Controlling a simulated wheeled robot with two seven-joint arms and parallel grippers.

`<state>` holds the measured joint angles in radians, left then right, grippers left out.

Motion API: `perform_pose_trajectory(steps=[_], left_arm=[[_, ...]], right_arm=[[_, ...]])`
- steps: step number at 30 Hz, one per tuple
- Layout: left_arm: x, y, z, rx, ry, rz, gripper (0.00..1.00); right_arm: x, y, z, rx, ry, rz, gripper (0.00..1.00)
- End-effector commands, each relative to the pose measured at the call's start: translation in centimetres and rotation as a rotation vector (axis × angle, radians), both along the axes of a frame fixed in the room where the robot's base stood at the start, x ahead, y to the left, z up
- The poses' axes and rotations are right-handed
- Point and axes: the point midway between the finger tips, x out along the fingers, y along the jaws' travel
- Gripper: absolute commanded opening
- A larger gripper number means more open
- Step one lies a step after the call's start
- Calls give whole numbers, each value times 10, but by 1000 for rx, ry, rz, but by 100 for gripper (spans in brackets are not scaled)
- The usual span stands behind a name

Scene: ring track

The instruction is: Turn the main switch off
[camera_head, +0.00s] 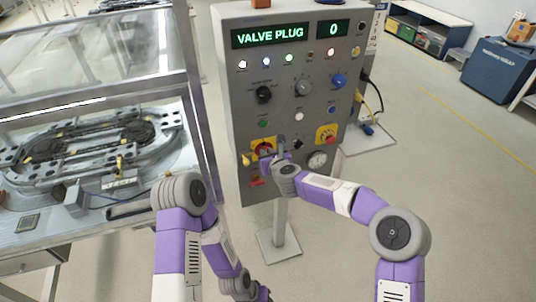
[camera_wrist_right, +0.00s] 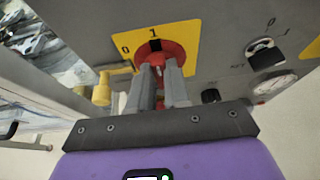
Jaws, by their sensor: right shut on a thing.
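The main switch (camera_wrist_right: 174,52) is a red rotary knob on a yellow plate marked 0 and 1. In the right wrist view, the dark mark at its top points toward the 1; the 0 is to the left. The switch also shows low on the grey panel in the head view (camera_head: 264,147), partly hidden by my right gripper (camera_head: 274,158). In the wrist view, the right gripper's fingers (camera_wrist_right: 162,72) are shut on the knob's handle, with the fingertips against its red face. My left forearm hangs low in the head view, and its gripper (camera_head: 262,294) is too small and cut off to read.
The grey control panel (camera_head: 233,100) stands on a post and carries a display, lamps and knobs. A yellow emergency-stop plate (camera_head: 326,134) and a round gauge (camera_head: 317,160) are right of the switch. A framed ring-track bench (camera_head: 60,238) is at left. Open floor lies at right.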

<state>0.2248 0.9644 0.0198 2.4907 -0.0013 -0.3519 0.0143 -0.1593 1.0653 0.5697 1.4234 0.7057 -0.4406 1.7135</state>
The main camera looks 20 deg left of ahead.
Motion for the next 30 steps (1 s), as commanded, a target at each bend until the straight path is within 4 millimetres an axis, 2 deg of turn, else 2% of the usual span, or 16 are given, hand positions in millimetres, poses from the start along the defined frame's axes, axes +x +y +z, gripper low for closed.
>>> perform_pose_trajectory(steps=[11,30], left_arm=[[0,0,-7,0,0,0,43],[0,0,-41,0,0,0,43]], right_arm=[[-2,4,-2,-170,-115,1,0],[-7,11,-10,-671,-454,-3,0]])
